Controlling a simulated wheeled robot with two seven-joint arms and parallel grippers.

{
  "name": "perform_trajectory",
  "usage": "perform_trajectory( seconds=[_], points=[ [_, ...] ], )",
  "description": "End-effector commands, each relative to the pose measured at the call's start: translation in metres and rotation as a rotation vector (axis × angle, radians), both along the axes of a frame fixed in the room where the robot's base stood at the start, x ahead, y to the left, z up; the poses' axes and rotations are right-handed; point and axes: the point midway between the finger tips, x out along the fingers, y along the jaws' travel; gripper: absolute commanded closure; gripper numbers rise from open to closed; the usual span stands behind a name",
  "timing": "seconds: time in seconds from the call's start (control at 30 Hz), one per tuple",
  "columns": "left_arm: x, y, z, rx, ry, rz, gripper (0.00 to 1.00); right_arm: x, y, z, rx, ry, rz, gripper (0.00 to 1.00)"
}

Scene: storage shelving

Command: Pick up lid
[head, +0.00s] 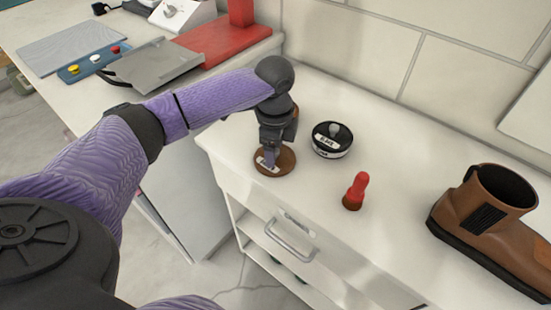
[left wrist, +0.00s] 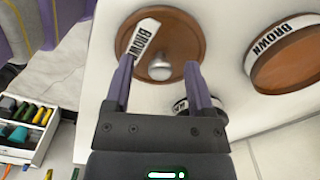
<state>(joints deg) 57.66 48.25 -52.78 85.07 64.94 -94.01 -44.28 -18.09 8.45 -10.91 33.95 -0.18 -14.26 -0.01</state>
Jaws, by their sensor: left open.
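A brown round lid (head: 287,165) with a white label lies on the white counter. In the left wrist view the lid (left wrist: 183,28) shows a "BROWN" label and a silver knob (left wrist: 160,68). My left gripper (head: 269,157) points down over the lid. Its fingers (left wrist: 159,65) are open, one on either side of the knob in the picture; I cannot tell whether they touch it. A brown round tin (left wrist: 300,68) labelled "BROWN" stands beside the lid toward the wall, hidden by my gripper in the head view. My right gripper is not in view.
A black tin (head: 332,142) with a silver knob stands close to the right. A red-topped object (head: 357,187) and a brown boot (head: 492,220) stand farther right. A tiled wall (head: 395,50) bounds the back. A drawer handle (head: 290,240) is at the front.

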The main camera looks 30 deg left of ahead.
Motion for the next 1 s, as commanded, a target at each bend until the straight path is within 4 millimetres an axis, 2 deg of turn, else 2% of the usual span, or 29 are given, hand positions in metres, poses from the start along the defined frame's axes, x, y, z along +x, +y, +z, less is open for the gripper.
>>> perform_trajectory(
  seconds=[0.03, 0.3, 0.33, 0.37, 0.67, 0.77, 0.9, 1.0],
  points=[
    [0.000, 0.000, 0.001, 0.000, -0.001, 0.000, 0.34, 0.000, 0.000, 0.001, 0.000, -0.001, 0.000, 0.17],
    [0.000, 0.000, 0.001, 0.000, 0.000, 0.000, 0.91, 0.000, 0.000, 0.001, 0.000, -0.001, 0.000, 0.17],
    [0.000, 0.000, 0.001, -0.001, 0.000, 0.000, 0.98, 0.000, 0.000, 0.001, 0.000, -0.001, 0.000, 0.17],
    [0.000, 0.000, 0.001, 0.000, 0.000, 0.000, 1.00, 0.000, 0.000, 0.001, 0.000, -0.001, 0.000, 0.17],
    [0.000, 0.000, 0.003, -0.001, -0.001, 0.000, 1.00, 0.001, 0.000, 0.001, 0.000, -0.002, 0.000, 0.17],
    [0.001, 0.000, 0.020, -0.002, -0.005, 0.000, 1.00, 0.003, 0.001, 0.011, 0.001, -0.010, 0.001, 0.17],
    [0.001, -0.001, 0.062, -0.003, -0.007, -0.001, 1.00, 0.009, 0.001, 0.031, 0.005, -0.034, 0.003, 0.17],
    [0.000, 0.000, 0.085, -0.002, -0.005, -0.001, 1.00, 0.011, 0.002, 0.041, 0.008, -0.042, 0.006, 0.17]
  ],
)
